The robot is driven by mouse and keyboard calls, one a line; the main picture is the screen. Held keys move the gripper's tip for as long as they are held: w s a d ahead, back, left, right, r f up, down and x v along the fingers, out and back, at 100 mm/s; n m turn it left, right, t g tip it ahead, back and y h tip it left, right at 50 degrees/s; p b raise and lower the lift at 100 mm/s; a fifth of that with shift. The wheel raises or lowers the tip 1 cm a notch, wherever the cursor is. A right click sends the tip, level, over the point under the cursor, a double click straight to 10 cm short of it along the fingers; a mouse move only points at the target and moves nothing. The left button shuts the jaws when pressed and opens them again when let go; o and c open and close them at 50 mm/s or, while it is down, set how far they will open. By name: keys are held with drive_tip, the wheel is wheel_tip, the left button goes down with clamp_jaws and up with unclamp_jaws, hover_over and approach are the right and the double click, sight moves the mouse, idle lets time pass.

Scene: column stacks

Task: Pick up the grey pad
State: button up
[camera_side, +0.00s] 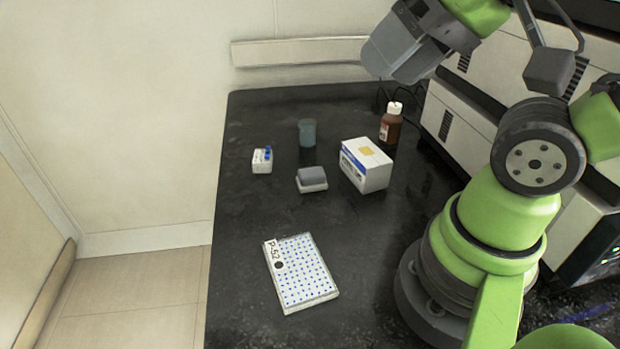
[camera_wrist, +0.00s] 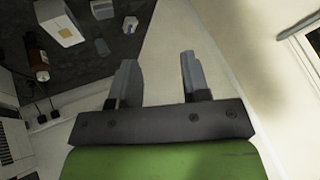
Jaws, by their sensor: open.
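The grey pad (camera_side: 312,174) lies on top of a small white block near the middle of the black bench. It also shows in the wrist view, as a grey shape at the top edge (camera_wrist: 103,7), partly cut off. My gripper (camera_wrist: 158,72) is open in the wrist view, with a clear gap and nothing between its two fingers. It is high above the bench and well away from the pad. In the side view its fingers cannot be made out clearly.
A white and blue box (camera_side: 366,166) stands just right of the pad. A brown bottle (camera_side: 391,124), a blue-grey beaker (camera_side: 307,133) and a small white rack with blue tops (camera_side: 262,160) stand around it. A dotted plate (camera_side: 301,273) lies in front. The bench between is clear.

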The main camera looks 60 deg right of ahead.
drive_tip(key=o, duration=0.7)
drive_tip(key=n+g+h, duration=0.2)
drive_tip(key=n+g, duration=0.5)
drive_tip(key=n, duration=0.7)
hover_over(309, 172)
wheel_tip(309, 172, down, 25)
drive_tip(key=shift+r, duration=0.2)
drive_tip(key=shift+f, duration=3.05)
